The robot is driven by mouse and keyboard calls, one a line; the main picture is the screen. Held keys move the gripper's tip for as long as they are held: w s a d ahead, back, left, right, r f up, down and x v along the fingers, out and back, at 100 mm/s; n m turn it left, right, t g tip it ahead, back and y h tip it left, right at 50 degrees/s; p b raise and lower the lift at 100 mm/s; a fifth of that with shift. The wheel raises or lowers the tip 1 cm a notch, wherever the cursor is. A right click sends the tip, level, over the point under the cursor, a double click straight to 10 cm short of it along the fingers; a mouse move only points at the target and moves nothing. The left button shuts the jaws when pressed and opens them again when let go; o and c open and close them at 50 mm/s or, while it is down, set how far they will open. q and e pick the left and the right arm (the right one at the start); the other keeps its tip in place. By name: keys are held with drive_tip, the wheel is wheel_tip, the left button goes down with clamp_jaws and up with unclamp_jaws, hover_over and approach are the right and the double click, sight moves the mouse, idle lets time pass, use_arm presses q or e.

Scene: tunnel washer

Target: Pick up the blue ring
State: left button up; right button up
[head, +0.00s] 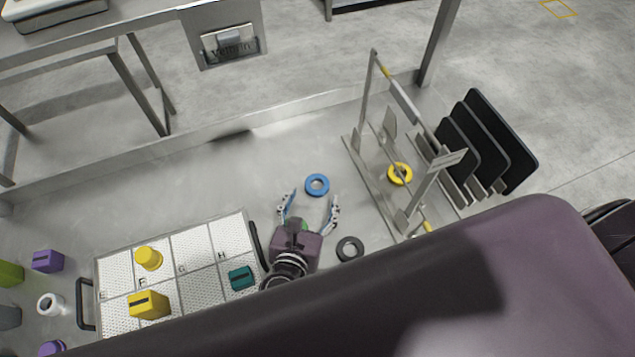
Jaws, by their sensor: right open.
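The blue ring (317,185) lies flat on the metal table, near the middle of the head view. My right gripper (308,201) is open, with its two fingers spread and pointing toward the ring. The ring sits just beyond and between the fingertips, and nothing is held. I cannot tell how high the fingers are above the table. My left gripper is not in view.
A black ring (350,248) lies right of my gripper. A tray (178,236) with several coloured blocks is at left. A metal rack (372,185) with a yellow ring (399,173) stands at right, beside black plates (487,140). The table behind the blue ring is clear.

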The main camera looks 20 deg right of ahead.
sight(319, 179)
drive_tip(key=x, duration=0.5)
drive_tip(key=shift+w+p, duration=0.1)
drive_tip(key=shift+p, duration=0.3)
drive_tip(key=shift+a+r, duration=0.1)
drive_tip(key=c, duration=1.2)
